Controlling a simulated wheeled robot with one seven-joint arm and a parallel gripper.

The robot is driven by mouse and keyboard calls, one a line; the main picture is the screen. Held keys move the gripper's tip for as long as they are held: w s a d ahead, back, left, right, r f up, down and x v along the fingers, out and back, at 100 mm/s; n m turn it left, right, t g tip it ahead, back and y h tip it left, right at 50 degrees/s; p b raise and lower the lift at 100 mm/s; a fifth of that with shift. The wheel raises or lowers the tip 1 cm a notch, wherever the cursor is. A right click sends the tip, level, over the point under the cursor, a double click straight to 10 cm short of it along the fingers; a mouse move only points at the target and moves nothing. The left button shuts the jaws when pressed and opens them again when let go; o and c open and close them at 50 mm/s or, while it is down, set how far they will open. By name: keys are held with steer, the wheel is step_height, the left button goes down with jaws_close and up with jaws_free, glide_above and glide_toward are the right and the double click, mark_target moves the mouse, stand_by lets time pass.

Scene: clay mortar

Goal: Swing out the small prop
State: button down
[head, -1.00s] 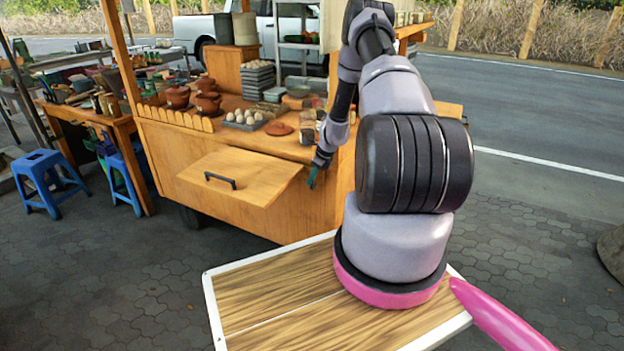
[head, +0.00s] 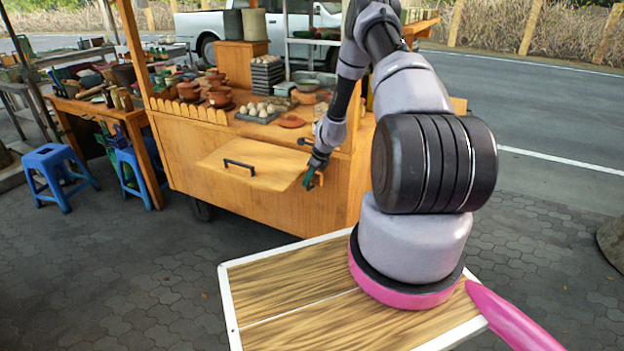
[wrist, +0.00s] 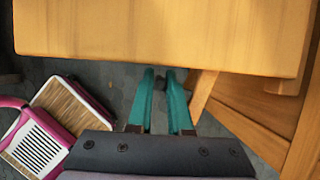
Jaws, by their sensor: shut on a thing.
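The hinged wooden flap (head: 262,165) with a black handle (head: 240,166) slopes out from the cart's front. In the wrist view its board (wrist: 160,35) spans the top. The small prop (wrist: 203,92), a short wooden stick, shows below the flap, close against the right finger. My gripper (head: 311,181) is low at the flap's right corner, by the cart's front. In the wrist view its two teal fingers (wrist: 161,76) are close together under the flap's edge. They are shut on the prop; the contact itself is mostly hidden.
The cart's counter holds clay pots (head: 219,96), a tray of eggs (head: 258,113) and stacked dishes. A side table and blue stools (head: 55,172) stand at left. My own wooden deck (head: 290,295) is in front. Paving between it and the cart is clear.

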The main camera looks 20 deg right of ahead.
steer(key=c, duration=0.9)
jaws_free()
steer(key=shift+d, duration=0.1)
steer(key=v, duration=1)
steer(key=shift+r, duration=0.4)
